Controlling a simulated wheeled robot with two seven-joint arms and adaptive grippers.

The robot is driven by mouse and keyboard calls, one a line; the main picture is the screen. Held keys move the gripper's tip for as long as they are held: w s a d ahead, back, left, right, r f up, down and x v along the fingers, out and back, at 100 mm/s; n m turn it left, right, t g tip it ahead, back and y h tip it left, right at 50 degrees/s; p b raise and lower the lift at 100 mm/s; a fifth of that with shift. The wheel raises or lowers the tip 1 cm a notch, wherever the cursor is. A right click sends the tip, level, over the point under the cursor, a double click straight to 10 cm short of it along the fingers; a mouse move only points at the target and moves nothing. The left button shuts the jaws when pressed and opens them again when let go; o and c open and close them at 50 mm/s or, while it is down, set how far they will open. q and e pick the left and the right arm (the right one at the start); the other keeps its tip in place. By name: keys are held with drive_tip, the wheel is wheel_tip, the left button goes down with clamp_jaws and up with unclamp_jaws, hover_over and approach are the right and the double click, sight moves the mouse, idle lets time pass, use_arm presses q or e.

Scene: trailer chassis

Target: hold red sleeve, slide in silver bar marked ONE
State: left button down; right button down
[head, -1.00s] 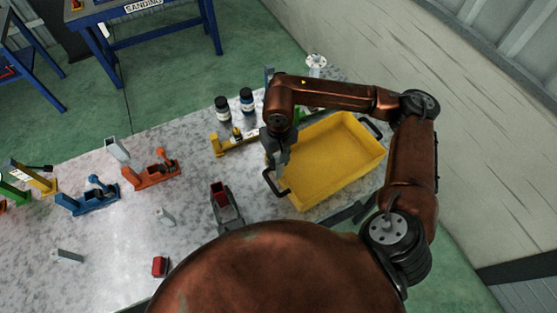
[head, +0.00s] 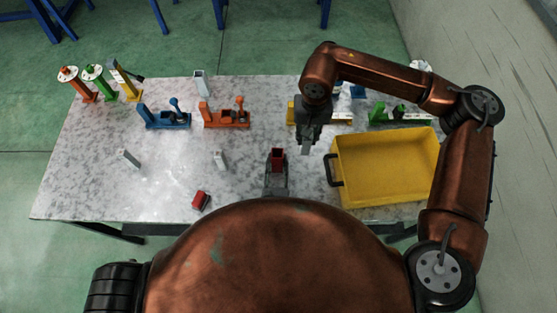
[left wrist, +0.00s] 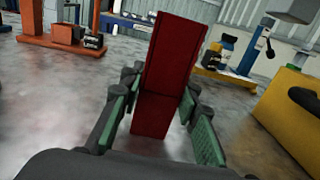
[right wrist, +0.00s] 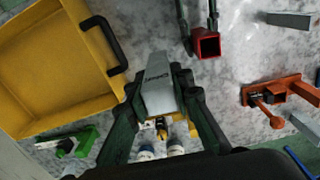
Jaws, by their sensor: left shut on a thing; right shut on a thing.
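My left gripper (head: 276,180) is shut on a red sleeve (head: 277,158) in the head view, near the front of the table. The left wrist view shows the red sleeve (left wrist: 168,70) between its green pads. My right gripper (head: 310,128) is shut on a silver bar (head: 305,150), whose lower end shows in the head view. In the right wrist view the silver bar (right wrist: 159,85) has dark lettering too small to read surely. The red sleeve's square open end (right wrist: 207,45) faces that camera, apart from the bar.
A yellow tray (head: 345,197) with dark handles stands to the right. A red block (head: 201,200) and silver pieces (head: 220,159) (head: 129,158) lie on the left. The table between is mostly clear.

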drive_tip(key=w+a+r, duration=0.1)
drive_tip(key=a+r, duration=0.2)
drive_tip(key=a, duration=0.6)
wheel_tip(320, 180, down, 10)
drive_tip(key=shift+r, duration=0.25)
drive_tip(key=shift+w+f, duration=0.1)
drive_tip(key=shift+f, duration=0.35)
drive_tip(key=shift+f, duration=0.15)
drive_tip(key=c, duration=1.7)
unclamp_jaws()
